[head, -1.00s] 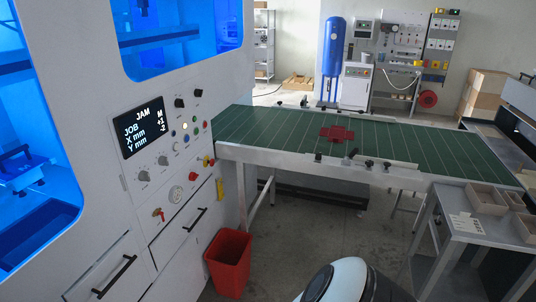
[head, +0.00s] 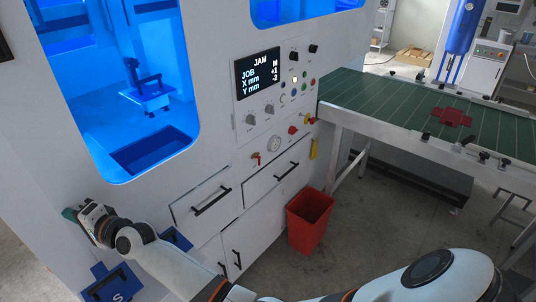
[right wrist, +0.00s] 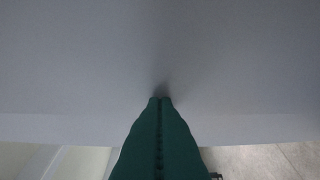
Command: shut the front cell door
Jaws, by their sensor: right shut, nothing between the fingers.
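The white machine cell has a large window opening (head: 150,172) with blue light inside. I cannot tell for certain which panel is the front cell door or how far open it stands. A white panel (head: 40,150) lies left of the opening, with a dark piece at its upper left edge. My right gripper (head: 69,214) is shut and empty at the lower part of this panel. In the right wrist view its green fingers (right wrist: 160,100) point at a plain grey-white surface (right wrist: 160,45), very close or touching; I cannot tell which. My left gripper is out of view.
Drawers with black handles (head: 212,201) and a control panel with a JAM screen (head: 258,72) are on the machine front. A red bin (head: 309,220) stands on the floor. A green conveyor table (head: 400,115) is at right. Blue pieces (head: 112,284) show below my arm.

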